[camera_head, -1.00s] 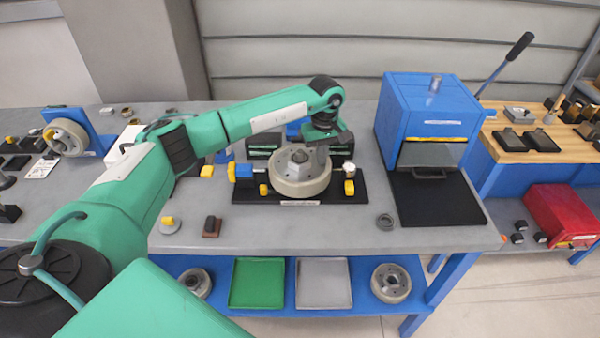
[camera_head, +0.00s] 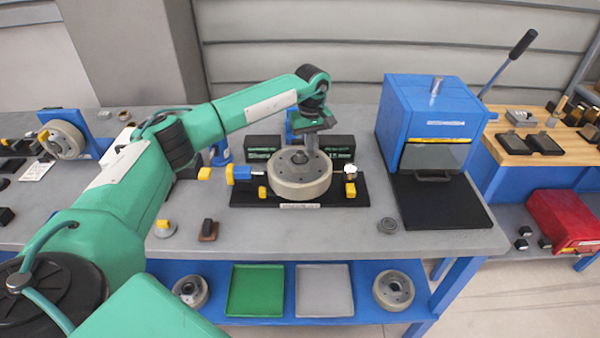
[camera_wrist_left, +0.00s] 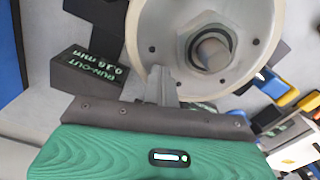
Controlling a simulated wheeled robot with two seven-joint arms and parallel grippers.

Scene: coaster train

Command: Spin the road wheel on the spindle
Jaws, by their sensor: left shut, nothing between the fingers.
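The road wheel (camera_head: 300,188), a grey disc with a pale rim, lies flat on the spindle of the black fixture (camera_head: 346,202) on the bench. Its hub and bolt holes show in the left wrist view (camera_wrist_left: 160,48). My left gripper (camera_head: 314,163) is shut and empty, pointing down at the far right part of the wheel. In the left wrist view its fingers (camera_wrist_left: 163,84) overlap the wheel's rim area; I cannot tell if they touch it. My right gripper is not in view.
Black run-out blocks (camera_head: 262,146) stand behind the wheel. A blue stop with a yellow end (camera_head: 240,173) and a dial gauge (camera_head: 350,170) flank it. A blue press (camera_head: 430,120) stands to the right.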

